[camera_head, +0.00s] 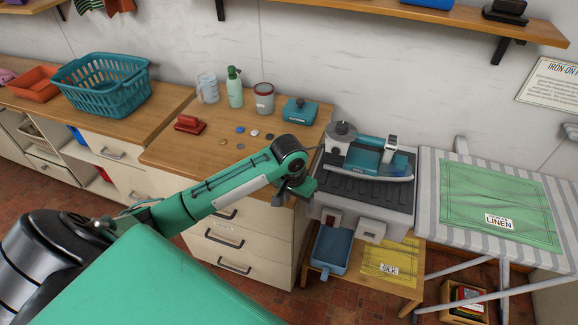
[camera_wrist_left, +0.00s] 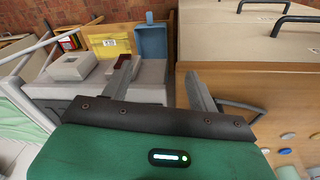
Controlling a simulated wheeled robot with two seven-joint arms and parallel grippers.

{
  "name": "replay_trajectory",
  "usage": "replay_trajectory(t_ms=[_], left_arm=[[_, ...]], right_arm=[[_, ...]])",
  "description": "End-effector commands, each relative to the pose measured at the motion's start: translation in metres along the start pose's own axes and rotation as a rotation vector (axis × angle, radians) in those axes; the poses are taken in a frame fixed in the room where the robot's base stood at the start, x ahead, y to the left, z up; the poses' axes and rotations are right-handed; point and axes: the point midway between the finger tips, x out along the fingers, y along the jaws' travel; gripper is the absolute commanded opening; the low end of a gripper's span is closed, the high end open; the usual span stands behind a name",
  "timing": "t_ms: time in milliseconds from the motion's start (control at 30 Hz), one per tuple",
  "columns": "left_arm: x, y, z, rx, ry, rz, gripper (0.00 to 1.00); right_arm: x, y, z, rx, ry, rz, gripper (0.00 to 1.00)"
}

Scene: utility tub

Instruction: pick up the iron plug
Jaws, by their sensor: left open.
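My left gripper (camera_head: 300,188) is open and empty beside the left side of the ironing station (camera_head: 361,190). In the left wrist view, its two grey fingers (camera_wrist_left: 160,80) stand wide apart. A small dark red piece (camera_head: 333,220) sits at the station's front left; it also shows by the left-hand finger in the left wrist view (camera_wrist_left: 123,62). I cannot tell whether it is the iron plug. A pale grey box (camera_head: 371,228) is to its right, also in the left wrist view (camera_wrist_left: 72,67). The teal iron (camera_head: 370,160) rests on top of the station. My right gripper is not in view.
The wooden counter (camera_head: 165,150) with drawers is left of the station and holds bottles, a mug and coins. The striped ironing board (camera_head: 450,225) with green cloth is right. A blue bin (camera_head: 330,250) and yellow cloth (camera_head: 388,262) lie below.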

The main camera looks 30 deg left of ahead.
Motion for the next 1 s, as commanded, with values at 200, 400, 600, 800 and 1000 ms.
replay_trajectory(t_ms=[200,400,600,800,1000], left_arm=[[-0.042,-0.032,-0.030,-0.084,-0.032,-0.044,0.60],[-0.092,-0.066,-0.053,-0.194,-0.069,-0.084,0.60],[-0.117,-0.082,-0.060,-0.257,-0.091,-0.100,0.60],[-0.096,-0.086,-0.057,-0.265,-0.098,-0.102,0.60],[-0.057,-0.089,-0.054,-0.264,-0.097,-0.101,0.60]], right_arm=[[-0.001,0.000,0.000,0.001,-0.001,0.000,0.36],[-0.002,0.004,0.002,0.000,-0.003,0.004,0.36],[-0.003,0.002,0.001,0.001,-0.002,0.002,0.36],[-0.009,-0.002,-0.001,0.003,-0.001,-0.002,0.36],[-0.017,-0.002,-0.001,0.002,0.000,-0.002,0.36]])
